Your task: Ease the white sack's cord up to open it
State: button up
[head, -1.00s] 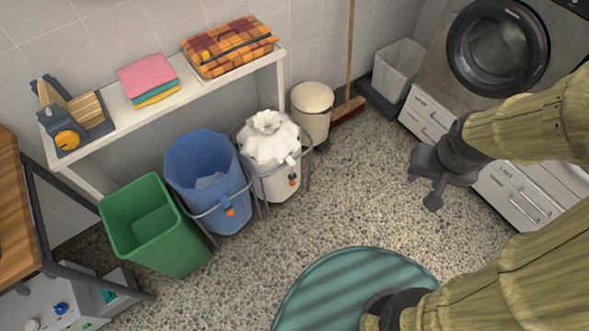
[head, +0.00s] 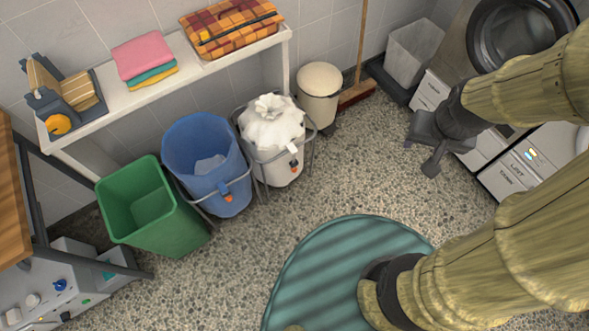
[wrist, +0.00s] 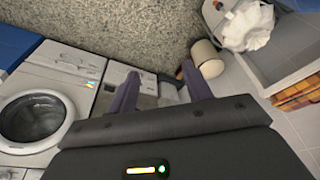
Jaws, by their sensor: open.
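The white sack (head: 272,122) sits in a metal ring stand to the right of the blue sack. Its top is gathered into a puckered, closed-looking neck. My gripper (head: 421,156) is open and empty, well to the right of the sack, above the floor near the drawers. In the wrist view its fingers (wrist: 160,78) are apart with nothing between them, and the white sack (wrist: 247,27) shows at the upper right.
A blue sack (head: 207,180) and a green bin (head: 150,222) stand left of the white sack. A cream pedal bin (head: 319,82) is close behind it on the right. A shelf (head: 140,101) runs above and behind. Speckled floor (head: 350,185) lies clear between sack and gripper.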

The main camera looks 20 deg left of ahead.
jog(key=w+a+f+n+t+y+b, duration=0.1)
jog(key=w+a+f+n+t+b, duration=0.15)
jog(key=w+f+b, duration=0.6)
jog(key=w+a+f+n+t+y+b, duration=0.3)
jog(key=f+b, duration=0.6)
jog(key=f, duration=0.9)
jog(key=w+a+f+n+t+b, duration=0.1)
jog(key=w+a+f+n+b, duration=0.15)
jog(key=w+f+b, duration=0.8)
jog(key=s+a+f+n+y+b, duration=0.1)
jog(key=s+a+f+y+b, duration=0.2)
jog(key=f+b, duration=0.4)
jog(key=s+a+f+n+y+b, duration=0.1)
jog(key=s+a+f+y+b, duration=0.3)
jog(key=f, duration=1.3)
jog(key=s+a+f+n+y+b, duration=0.1)
jog(key=s+a+f+y+b, duration=0.3)
jog(key=f+b, duration=0.8)
jog(key=shift+s+f+n, duration=0.15)
jog(key=shift+f+n, duration=0.15)
jog(key=shift+a+b, duration=0.1)
jog(key=shift+b, duration=0.2)
